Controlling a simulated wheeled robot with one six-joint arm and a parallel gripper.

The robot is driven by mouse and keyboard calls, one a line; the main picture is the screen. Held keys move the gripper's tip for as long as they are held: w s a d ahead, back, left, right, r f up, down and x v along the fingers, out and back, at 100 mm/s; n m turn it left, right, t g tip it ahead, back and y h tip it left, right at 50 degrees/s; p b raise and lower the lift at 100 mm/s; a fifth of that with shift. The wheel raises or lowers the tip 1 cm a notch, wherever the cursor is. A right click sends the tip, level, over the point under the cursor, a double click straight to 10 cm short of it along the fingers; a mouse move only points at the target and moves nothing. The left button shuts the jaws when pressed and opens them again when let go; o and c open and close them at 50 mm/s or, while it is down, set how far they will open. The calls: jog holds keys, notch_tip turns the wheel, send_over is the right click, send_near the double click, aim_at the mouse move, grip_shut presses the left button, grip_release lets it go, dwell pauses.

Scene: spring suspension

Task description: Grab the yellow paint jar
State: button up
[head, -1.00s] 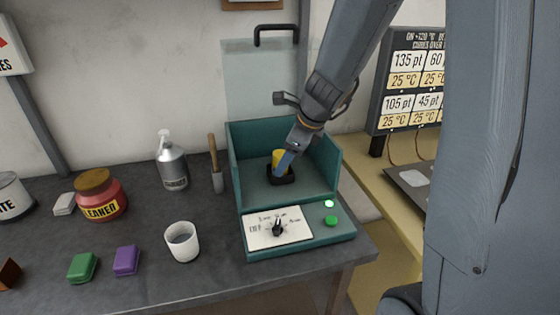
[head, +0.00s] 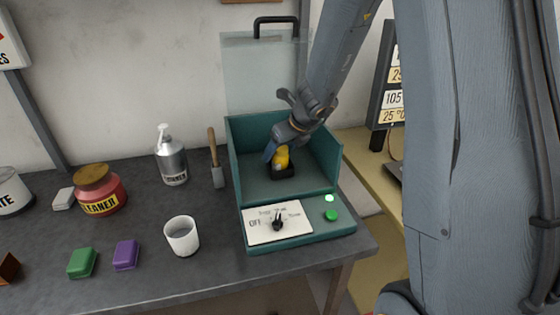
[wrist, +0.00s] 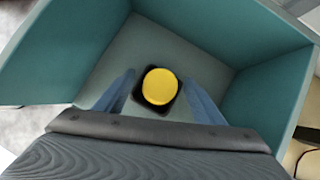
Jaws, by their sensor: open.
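The yellow paint jar (head: 281,157) stands in a black holder (head: 283,173) inside a teal open-topped box. In the wrist view the jar (wrist: 160,86) shows from above as a yellow disc, with the black holder (wrist: 145,97) around it. My gripper (wrist: 160,100) is open, with one blue-grey finger on each side of the jar. A gap shows between the jar and the left finger; the right finger is close to the jar. In the head view my gripper (head: 276,153) reaches down into the box and partly hides the jar.
The teal box (head: 325,163) has walls around the jar and a raised clear lid (head: 260,80) behind. Its front panel has a dial (head: 277,222) and a green button (head: 331,215). A white cup (head: 182,236), brush (head: 215,160) and bottle (head: 171,160) stand to its left.

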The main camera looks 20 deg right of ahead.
jog(key=shift+c, duration=0.3)
jog(key=shift+w, duration=0.1)
jog(key=c, duration=1.4)
jog(key=shift+r, duration=0.15)
